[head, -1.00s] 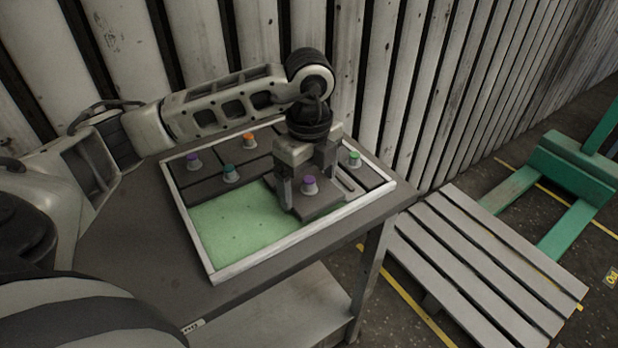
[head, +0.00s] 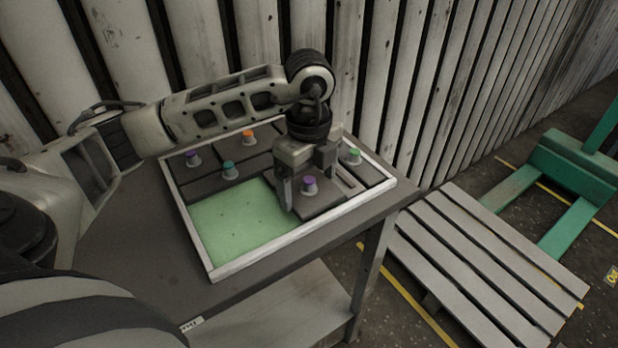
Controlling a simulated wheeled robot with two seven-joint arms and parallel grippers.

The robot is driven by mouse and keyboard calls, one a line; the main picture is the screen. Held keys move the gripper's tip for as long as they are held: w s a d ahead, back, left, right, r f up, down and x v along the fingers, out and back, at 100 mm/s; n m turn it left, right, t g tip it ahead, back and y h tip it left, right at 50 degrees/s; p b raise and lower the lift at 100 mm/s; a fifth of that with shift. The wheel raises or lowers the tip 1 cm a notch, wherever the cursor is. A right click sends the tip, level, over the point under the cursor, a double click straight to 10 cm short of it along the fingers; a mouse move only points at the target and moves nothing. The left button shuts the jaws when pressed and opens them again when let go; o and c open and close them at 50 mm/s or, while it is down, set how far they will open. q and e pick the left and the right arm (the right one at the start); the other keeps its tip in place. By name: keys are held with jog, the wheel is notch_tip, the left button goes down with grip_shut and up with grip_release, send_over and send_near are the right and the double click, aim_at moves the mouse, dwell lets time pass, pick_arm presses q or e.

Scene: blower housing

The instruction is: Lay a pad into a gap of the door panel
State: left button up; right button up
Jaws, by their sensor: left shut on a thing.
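The door panel is a shallow tray with a pale frame (head: 262,262) on a dark table. Its bare green floor (head: 236,222) shows at the front left. Dark pads with knobs lie at the back: purple (head: 193,159), teal (head: 230,171), orange (head: 249,139) and green (head: 353,157). My left gripper (head: 309,183) is shut on a dark grey pad (head: 320,203) with a purple knob, at the front right beside the bare green area. The pad looks level and low in the frame; whether it touches the floor I cannot tell. My right gripper is not in view.
The table (head: 128,240) has free room left of the panel. A corrugated wall (head: 430,90) stands close behind. A slatted pallet (head: 490,265) and a green pallet-truck-like frame (head: 570,165) are on the floor at right.

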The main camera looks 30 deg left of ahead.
pick_arm(q)
jog(key=shift+f, duration=0.3)
dwell(0.5)
jog(key=o, duration=0.7)
jog(key=shift+o, duration=0.2)
jog(key=shift+s, duration=0.1)
notch_tip(320, 180, up, 7)
jog(key=p, duration=0.5)
jog(key=shift+r, duration=0.1)
